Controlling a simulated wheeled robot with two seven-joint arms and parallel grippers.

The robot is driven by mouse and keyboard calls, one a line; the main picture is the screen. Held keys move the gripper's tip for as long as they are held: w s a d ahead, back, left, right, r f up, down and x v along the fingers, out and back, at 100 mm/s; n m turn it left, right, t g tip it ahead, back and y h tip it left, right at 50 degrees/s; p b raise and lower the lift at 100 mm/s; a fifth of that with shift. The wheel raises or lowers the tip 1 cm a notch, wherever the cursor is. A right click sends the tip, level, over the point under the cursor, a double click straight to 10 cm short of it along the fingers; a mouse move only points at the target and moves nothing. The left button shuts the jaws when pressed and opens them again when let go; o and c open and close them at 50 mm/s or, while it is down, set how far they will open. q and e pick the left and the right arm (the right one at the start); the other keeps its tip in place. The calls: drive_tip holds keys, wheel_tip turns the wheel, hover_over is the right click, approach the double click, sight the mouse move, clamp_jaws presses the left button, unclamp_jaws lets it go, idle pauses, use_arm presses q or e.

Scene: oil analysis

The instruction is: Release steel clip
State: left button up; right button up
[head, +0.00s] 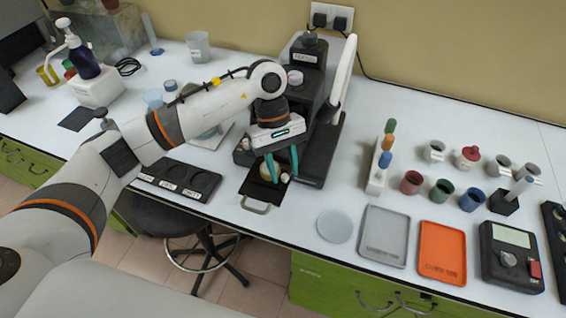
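My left gripper (284,175) reaches down over a black sliding tray (252,190) at the foot of the black machine (318,120). Its two teal fingers are apart, with a gap between them. A small round beige piece (266,172) sits on the tray beside and partly behind the left finger. A small pale piece (285,178) shows near the fingertips. I cannot make out the steel clip clearly; the fingers cover part of this spot. The tray has a steel handle (257,209) at its front. My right gripper is not in view.
A black plate with round recesses (178,180) lies left of the tray. To the right are a rack with coloured handles (380,165), several coloured cups (442,190), a round disc (335,226), a grey tray (384,237), an orange tray (442,253) and a scale (510,257).

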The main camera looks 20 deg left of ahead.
use_arm(q)
drive_tip(key=shift+c, duration=0.6)
clamp_jaws()
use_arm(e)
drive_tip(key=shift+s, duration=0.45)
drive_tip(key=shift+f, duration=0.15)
